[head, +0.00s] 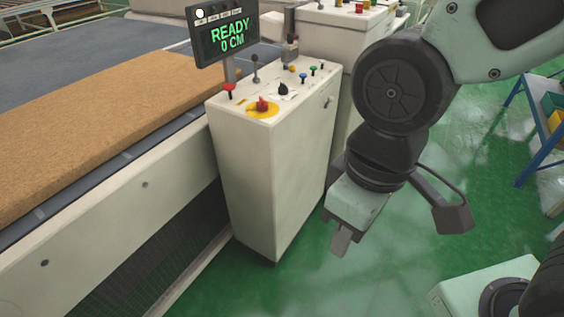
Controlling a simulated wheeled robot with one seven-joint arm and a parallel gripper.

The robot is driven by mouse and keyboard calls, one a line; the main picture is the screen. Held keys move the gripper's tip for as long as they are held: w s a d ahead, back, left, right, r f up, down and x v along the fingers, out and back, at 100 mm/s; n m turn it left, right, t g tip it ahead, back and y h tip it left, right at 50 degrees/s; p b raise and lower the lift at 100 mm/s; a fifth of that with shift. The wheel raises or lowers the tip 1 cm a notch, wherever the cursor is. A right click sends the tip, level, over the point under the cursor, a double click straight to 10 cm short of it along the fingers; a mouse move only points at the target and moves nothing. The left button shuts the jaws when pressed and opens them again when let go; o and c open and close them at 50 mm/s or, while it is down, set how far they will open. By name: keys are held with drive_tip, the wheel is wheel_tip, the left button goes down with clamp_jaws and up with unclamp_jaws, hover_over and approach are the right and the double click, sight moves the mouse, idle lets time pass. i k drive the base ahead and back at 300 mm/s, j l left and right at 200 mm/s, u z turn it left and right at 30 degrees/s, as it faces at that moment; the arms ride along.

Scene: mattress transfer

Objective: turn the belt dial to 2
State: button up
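A white control cabinet (265,175) stands beside the conveyor.
A display (222,32) on a post reads "READY 0 CM". A red mushroom button (229,88), a grey lever (255,68) and small coloured buttons share the top. A brown mattress (110,125) lies on the conveyor at left. A blue-legged rack (535,130) stands at right.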

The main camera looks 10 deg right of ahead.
sight(283, 90)
drive_tip(key=i+j+u, duration=0.15)
drive_tip(key=i, duration=0.3)
drive_tip(key=i+j+u, duration=0.15)
drive_tip(key=i+j, duration=0.2)
drive_tip(key=i, duration=0.15)
